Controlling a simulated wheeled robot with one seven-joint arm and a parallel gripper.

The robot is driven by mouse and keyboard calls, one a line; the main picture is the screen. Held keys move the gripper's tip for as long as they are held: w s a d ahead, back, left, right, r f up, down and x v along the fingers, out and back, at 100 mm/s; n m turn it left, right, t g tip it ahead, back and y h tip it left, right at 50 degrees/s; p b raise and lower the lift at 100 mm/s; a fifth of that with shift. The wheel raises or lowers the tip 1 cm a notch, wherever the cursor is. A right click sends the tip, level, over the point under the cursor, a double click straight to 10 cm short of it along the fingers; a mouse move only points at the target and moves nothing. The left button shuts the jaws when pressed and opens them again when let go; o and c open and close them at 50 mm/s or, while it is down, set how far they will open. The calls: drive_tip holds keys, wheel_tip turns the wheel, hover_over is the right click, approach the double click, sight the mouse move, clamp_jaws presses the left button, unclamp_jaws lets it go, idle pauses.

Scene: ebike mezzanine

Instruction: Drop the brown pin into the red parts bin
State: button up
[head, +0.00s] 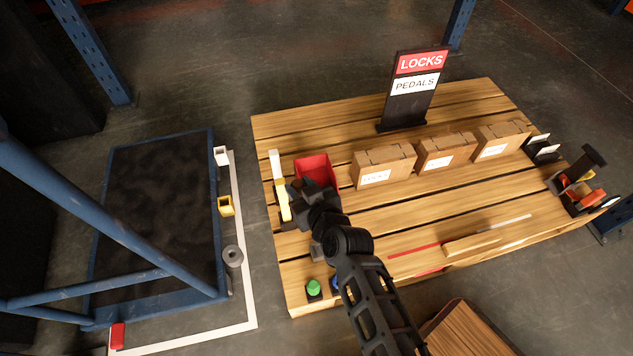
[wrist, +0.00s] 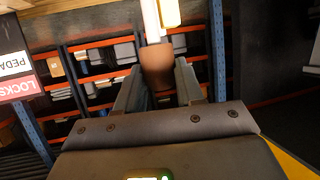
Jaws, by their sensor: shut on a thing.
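The brown pin (wrist: 157,66) shows in the wrist view, held between the two fingers of my gripper (wrist: 158,82). It is not discernible in the head view, where my gripper (head: 302,194) covers that area. The red parts bin (head: 317,167) is on the wooden bench in the head view, left of the cardboard boxes. My gripper is at the bin's near left side in the picture and hides part of its near edge. I cannot tell its height over the bin. The bin is not seen in the wrist view.
A white and yellow upright piece (head: 281,187) stands close left of my gripper. Several cardboard boxes (head: 383,165) and a LOCKS/PEDALS sign (head: 413,90) are on the wooden bench (head: 330,130). A green button (head: 314,287) is at the near left corner. Thin strips lie at the front.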

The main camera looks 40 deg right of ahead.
drive_tip(key=d+f+b, duration=0.1)
drive_tip(key=d+f, duration=0.6)
drive_tip(key=f, duration=0.1)
drive_tip(key=shift+w+d+f+b, duration=0.7)
drive_tip(key=shift+w+d+f, duration=0.95)
drive_tip(key=shift+d, duration=2.2)
drive_tip(key=shift+w+d+r+b, duration=0.6)
drive_tip(key=shift+w+d+r, duration=0.65)
drive_tip(key=shift+w, duration=3.85)
drive_tip(key=shift+m+h, duration=0.4)
wheel_tip(320, 180, down, 6)
drive_tip(key=b, duration=0.5)
drive_tip(key=shift+w+a+r, duration=0.1)
drive_tip(key=shift+a, duration=0.05)
drive_tip(key=o, duration=1.2)
drive_tip(key=shift+c, duration=0.2)
